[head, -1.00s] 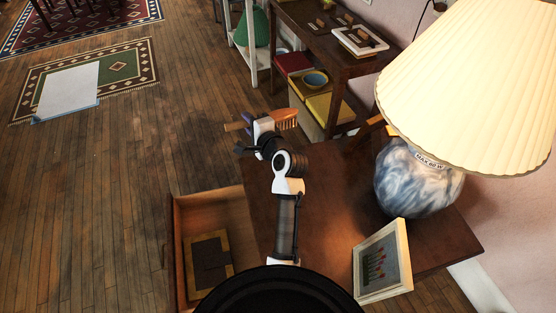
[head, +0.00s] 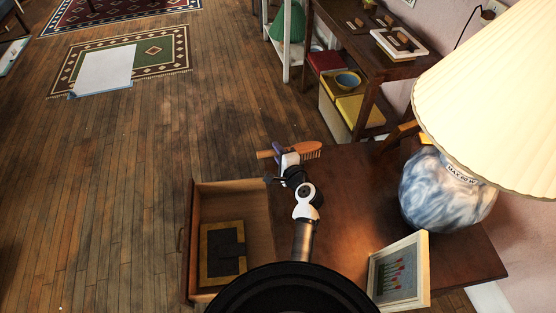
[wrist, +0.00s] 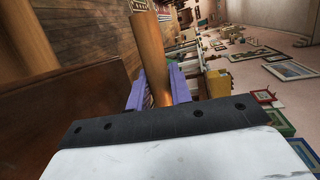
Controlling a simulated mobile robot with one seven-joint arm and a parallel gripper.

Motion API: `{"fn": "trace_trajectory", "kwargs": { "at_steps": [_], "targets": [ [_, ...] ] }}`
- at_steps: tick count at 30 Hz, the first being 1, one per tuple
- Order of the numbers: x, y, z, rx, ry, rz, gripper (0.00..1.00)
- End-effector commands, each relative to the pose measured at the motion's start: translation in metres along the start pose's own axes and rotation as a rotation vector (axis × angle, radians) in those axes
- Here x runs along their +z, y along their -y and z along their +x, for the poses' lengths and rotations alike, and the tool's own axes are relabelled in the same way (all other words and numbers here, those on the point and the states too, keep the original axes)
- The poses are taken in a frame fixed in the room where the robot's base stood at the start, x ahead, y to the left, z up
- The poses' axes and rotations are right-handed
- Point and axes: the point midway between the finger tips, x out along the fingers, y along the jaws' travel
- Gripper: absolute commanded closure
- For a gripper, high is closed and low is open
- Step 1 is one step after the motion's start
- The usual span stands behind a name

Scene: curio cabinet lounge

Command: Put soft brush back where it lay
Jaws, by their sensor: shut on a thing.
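The soft brush (head: 308,150) has a tan wooden handle and an orange-brown head with a row of bristles. My gripper (head: 281,153) is shut on the brush's handle and holds it up beyond the far edge of the brown desk (head: 345,215). In the head view the bristle end points right and the bare handle end sticks out left. In the wrist view the brush handle (wrist: 151,50) stands between my two purple fingers (wrist: 157,92). The bristles do not show clearly there.
An open drawer (head: 235,187) at the desk's left holds a dark, gold-edged insert (head: 222,253). A lamp (head: 445,190) and a framed picture (head: 399,273) stand on the desk's right. A dark shelf table (head: 345,35) stands behind.

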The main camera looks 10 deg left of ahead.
Motion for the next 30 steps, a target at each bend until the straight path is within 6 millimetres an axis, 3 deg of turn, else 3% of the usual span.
{"fn": "trace_trajectory", "kwargs": {
  "at_steps": [7, 20, 21, 24, 30],
  "targets": [
    [-0.004, -0.035, 0.006, 0.001, 0.0, 0.001, 1.0],
    [-0.005, -0.042, 0.007, 0.0, -0.001, 0.0, 1.0],
    [-0.005, -0.04, 0.007, 0.0, 0.0, 0.001, 0.74],
    [-0.005, -0.04, 0.007, 0.001, 0.0, 0.001, 0.61],
    [-0.005, -0.04, 0.007, 0.001, 0.0, 0.001, 0.57]
  ]
}}
